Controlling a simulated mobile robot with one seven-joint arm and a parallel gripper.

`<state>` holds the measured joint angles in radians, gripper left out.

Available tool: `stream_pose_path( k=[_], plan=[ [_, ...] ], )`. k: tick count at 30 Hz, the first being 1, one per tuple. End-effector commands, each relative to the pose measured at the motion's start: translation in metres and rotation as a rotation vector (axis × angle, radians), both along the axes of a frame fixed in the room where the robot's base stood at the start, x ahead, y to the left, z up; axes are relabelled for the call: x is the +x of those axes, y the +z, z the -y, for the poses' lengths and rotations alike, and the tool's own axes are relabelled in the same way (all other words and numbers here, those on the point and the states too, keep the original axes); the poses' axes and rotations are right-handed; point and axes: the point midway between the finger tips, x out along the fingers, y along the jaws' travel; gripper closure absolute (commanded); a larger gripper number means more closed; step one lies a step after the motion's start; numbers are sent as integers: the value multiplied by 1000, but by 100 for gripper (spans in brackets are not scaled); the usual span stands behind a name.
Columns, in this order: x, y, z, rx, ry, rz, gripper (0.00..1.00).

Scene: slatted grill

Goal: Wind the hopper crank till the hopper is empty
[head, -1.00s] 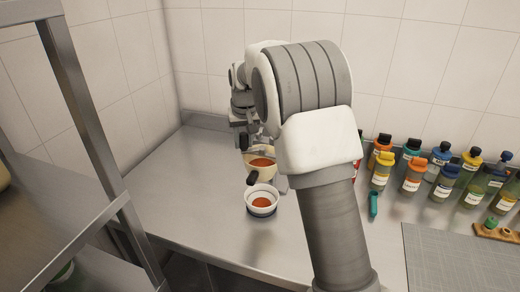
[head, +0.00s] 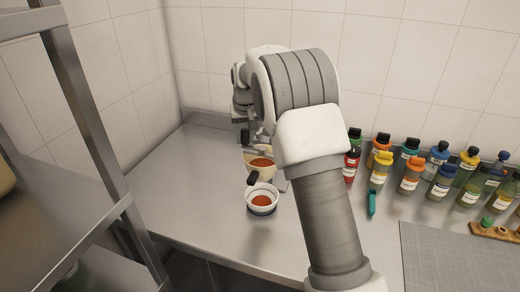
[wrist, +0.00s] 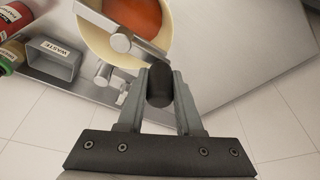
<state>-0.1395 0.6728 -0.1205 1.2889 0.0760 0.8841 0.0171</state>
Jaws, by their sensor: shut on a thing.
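The hopper (head: 248,167) is a cream bowl with orange-red contents, above the table left of my arm; it also shows at the top of the wrist view (wrist: 92,38). A white cup (head: 262,208) with orange-red contents stands in front of it. The crank (wrist: 135,50) is a metal bar across the hopper's rim, with a dark knob (wrist: 160,86) at its end. My gripper (wrist: 160,95) is shut on this knob, one finger on each side. In the head view my arm hides most of the gripper.
Several coloured bottles (head: 411,177) stand along the wall at the right. A grey WASTE bin (wrist: 50,62) is beside the hopper. A metal shelf frame (head: 95,130) rises at the left.

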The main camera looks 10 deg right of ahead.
Motion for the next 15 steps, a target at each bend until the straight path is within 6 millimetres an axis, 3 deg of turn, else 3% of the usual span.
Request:
stream_pose_path(
  k=[15],
  plan=[
    [10, 1, 9, 0, -3, 0, 100]
  ],
)
